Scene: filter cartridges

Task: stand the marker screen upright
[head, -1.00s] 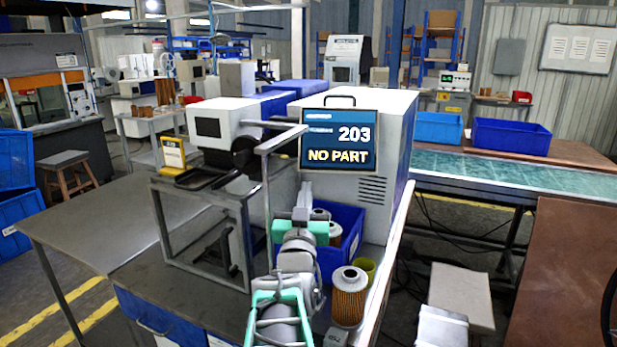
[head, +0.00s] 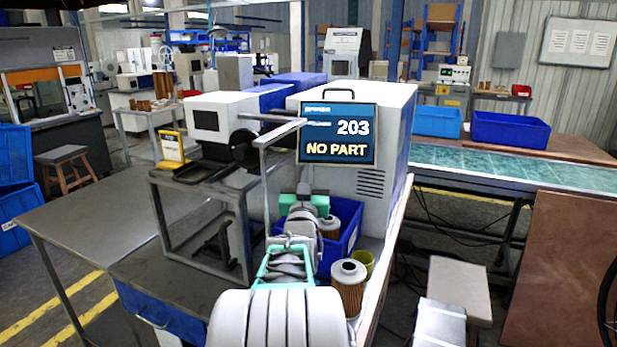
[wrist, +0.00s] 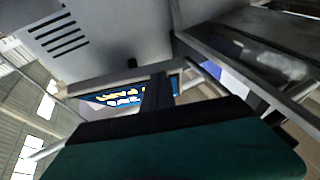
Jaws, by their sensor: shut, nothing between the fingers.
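The marker screen (head: 337,132) is a dark blue panel reading "203 NO PART", in front of the light grey cabinet. Its face is toward the head camera; its exact tilt is hard to judge there. In the wrist view the screen (wrist: 125,97) shows strongly foreshortened, seen from below. My gripper (head: 304,190) is below the screen's lower left in the head view, partly hidden by my arm. In the wrist view my gripper (wrist: 157,85) is shut and empty, its dark fingers overlapping the screen. I cannot tell whether they touch it.
A grey post and bar (head: 272,140) stand just left of the screen. A blue bin (head: 350,237) with filter cartridges is below it. Another cartridge (head: 348,285) and a yellow-green cup (head: 363,260) stand close to my arm on the right.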

